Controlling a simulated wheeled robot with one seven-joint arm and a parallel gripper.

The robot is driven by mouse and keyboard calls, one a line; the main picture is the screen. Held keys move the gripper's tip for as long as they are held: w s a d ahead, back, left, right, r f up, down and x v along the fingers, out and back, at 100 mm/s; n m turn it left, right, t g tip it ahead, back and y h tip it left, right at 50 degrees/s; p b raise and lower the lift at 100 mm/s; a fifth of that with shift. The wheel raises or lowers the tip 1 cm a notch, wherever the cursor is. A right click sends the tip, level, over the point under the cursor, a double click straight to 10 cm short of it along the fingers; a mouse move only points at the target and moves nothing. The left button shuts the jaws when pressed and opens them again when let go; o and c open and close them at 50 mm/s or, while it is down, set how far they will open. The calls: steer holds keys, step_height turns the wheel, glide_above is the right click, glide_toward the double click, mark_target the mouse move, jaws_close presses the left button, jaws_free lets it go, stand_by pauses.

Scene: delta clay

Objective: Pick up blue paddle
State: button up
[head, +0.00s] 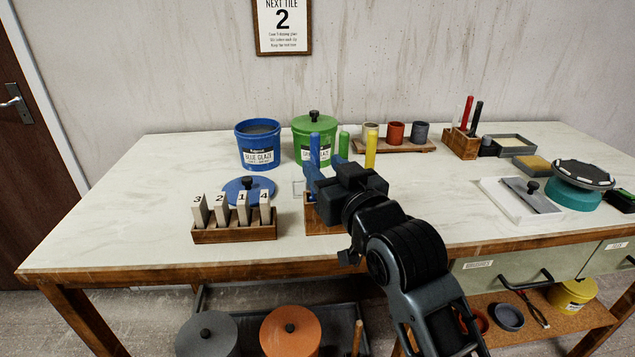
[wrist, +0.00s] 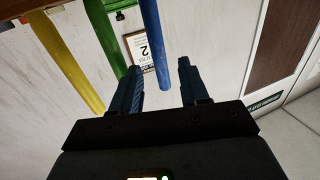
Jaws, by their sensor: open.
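The blue paddle (head: 315,148) stands upright with its blue handle up, beside the green paddle (head: 344,146) and yellow paddle (head: 371,150). A wooden holder (head: 316,220) is below them, partly hidden by my gripper (head: 322,171). My gripper is open and empty at the handles' height, near the blue one. In the wrist view the blue handle (wrist: 154,40) comes down from the top and its end shows between the two fingers of my gripper (wrist: 159,66). Whether a finger touches it I cannot tell. The green and yellow handles are left of the fingers there. The lower paddle parts are hidden.
A rack of numbered tiles (head: 235,234) and a blue lid (head: 238,189) are left of my gripper. The blue glaze bucket (head: 258,153) and green bucket (head: 305,126) stand behind. A board of small cups (head: 394,147) is back right. The table's left end is clear.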

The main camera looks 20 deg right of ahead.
mark_target(317, 161)
steer(key=w, duration=0.4)
steer(key=shift+w+f+p, duration=0.15)
steer(key=shift+w+p, duration=0.15)
steer(key=shift+w, duration=0.1)
steer(key=shift+c, duration=0.3)
jaws_close()
